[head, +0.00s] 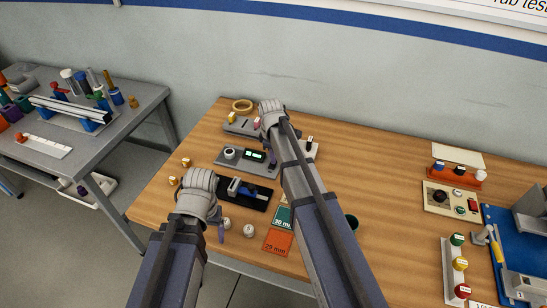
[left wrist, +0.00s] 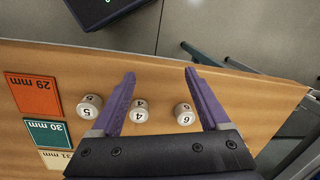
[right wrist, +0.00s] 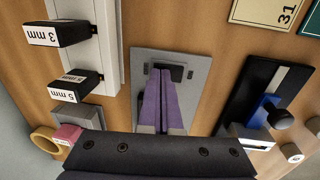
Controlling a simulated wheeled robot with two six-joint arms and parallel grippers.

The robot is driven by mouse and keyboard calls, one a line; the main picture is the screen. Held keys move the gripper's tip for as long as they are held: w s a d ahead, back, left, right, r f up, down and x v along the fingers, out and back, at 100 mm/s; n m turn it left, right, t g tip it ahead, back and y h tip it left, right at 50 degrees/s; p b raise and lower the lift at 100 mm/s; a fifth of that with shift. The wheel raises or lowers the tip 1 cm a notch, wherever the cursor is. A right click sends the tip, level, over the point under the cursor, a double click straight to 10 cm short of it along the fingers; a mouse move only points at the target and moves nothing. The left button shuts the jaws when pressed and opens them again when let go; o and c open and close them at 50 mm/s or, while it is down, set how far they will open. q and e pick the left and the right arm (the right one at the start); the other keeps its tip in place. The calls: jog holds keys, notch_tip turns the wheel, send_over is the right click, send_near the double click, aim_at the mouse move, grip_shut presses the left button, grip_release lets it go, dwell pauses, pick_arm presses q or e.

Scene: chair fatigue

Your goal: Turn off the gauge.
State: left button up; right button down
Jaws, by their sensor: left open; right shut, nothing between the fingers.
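The gauge is a grey plate (head: 262,169) with a round dial (head: 229,152) and a small dark display (head: 255,155) lit green. In the right wrist view the plate (right wrist: 200,68) lies under my right gripper (right wrist: 166,76), with a black part at its far end. My right gripper is shut and empty, its fingers pointing at that black part; I cannot tell whether they touch it. The dial is hidden there. In the head view my right gripper (head: 258,126) hangs by the plate's back edge. My left gripper (left wrist: 160,75) is open and empty above numbered cylinders.
A black block with a blue slider (head: 250,191) lies in front of the gauge. A white rail (right wrist: 107,40) with black labelled blocks stands on its other side. White cylinders (left wrist: 139,111), size cards (head: 278,243) and a yellow ring (head: 242,105) are nearby. The right side holds a control box (head: 440,190).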

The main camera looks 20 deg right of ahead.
pick_arm(q)
jog(key=shift+s+f+b, duration=0.15)
jog(key=shift+f+b, duration=0.4)
jog(key=shift+b, duration=0.1)
pick_arm(e)
jog(key=shift+w+d+f, duration=0.1)
jog(key=shift+w+f, duration=0.1)
jog(key=shift+f, duration=0.3)
pick_arm(q)
jog(key=shift+s+a+r, duration=0.1)
jog(key=shift+s+r, duration=0.05)
jog(key=shift+r, duration=0.1)
pick_arm(e)
jog(key=shift+r+g, duration=0.3)
jog(key=shift+g, duration=0.1)
pick_arm(q)
jog(key=shift+f, duration=0.1)
pick_arm(e)
jog(key=shift+s+f+y, duration=0.15)
jog(key=shift+s+y, duration=0.1)
jog(key=shift+y, duration=0.05)
